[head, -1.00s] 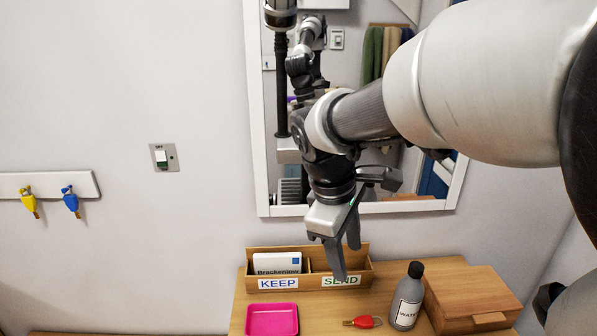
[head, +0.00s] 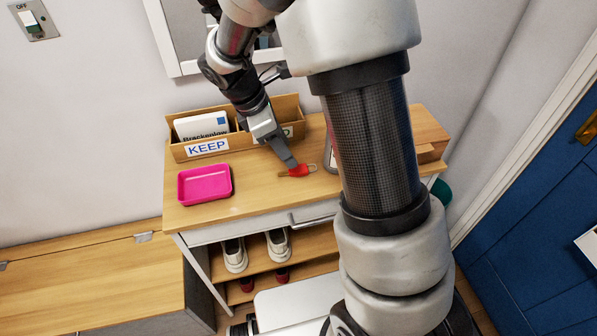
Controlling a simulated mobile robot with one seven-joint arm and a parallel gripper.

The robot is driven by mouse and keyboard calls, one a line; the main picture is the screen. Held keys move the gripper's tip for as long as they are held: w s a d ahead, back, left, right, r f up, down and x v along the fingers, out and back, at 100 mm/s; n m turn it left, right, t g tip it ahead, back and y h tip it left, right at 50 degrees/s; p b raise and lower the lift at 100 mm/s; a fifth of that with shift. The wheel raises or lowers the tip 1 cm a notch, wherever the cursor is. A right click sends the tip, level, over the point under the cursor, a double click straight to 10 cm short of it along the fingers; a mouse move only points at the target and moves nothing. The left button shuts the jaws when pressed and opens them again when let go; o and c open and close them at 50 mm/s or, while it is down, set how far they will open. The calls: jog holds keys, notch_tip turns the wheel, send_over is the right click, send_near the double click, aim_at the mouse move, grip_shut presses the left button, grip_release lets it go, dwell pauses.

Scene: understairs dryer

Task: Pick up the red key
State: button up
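The red key (head: 299,171) lies on the wooden top of the cabinet (head: 245,200), right of the pink tray and in front of the organiser box. Its red head shows, with a small brassy part to either side. My gripper (head: 290,164) reaches down from the upper left, its fingertip end right at the key's head in the picture. I see it side-on, with the fingers overlapping, so I cannot tell the gap between them or whether they touch the key.
A pink tray (head: 205,185) sits at the left. Behind is a wooden box (head: 180,153) labelled KEEP, holding a white box (head: 202,124). My arm mostly hides the bottle (head: 331,155) and a wooden box (head: 428,134) at the right. Shoes (head: 235,254) stand on the shelf below.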

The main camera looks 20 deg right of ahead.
aim_at(298, 169)
jog(key=shift+s+b+x, duration=0.15)
jog(key=shift+b+x, duration=0.25)
jog(key=shift+x, duration=1.2)
jog(key=shift+s+b+x, duration=0.1)
jog(key=shift+b+x, duration=0.25)
jog(key=shift+x, duration=1.25)
jog(key=shift+a, duration=0.1)
jog(key=c, duration=1.1)
